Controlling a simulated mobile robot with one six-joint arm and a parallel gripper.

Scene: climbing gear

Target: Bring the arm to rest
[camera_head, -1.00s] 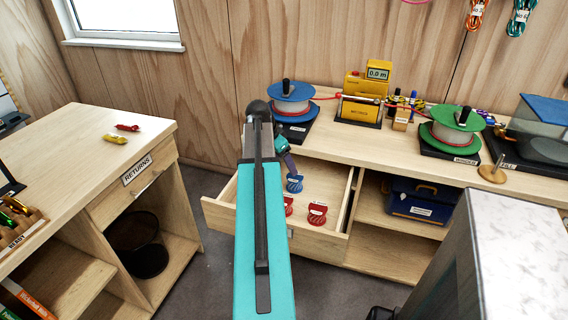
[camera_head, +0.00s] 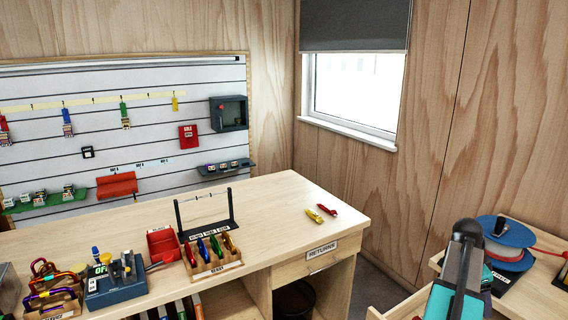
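My teal arm shows at the lower right of the head view, reaching up over the open drawer (camera_head: 398,306) by the right-hand bench. Its dark upper end stands in front of the bench, left of the blue-topped spool (camera_head: 505,238). My gripper's fingers are not in view; they are hidden behind the arm or below the picture's edge. Whether it holds anything does not show.
The returns bench (camera_head: 270,205) fills the front left. A yellow item (camera_head: 314,215) and a red item (camera_head: 328,209) lie near its right end. A wooden rack (camera_head: 212,265), a red bin (camera_head: 163,245) and a blue device (camera_head: 115,285) stand on it. A striped wall board hangs behind.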

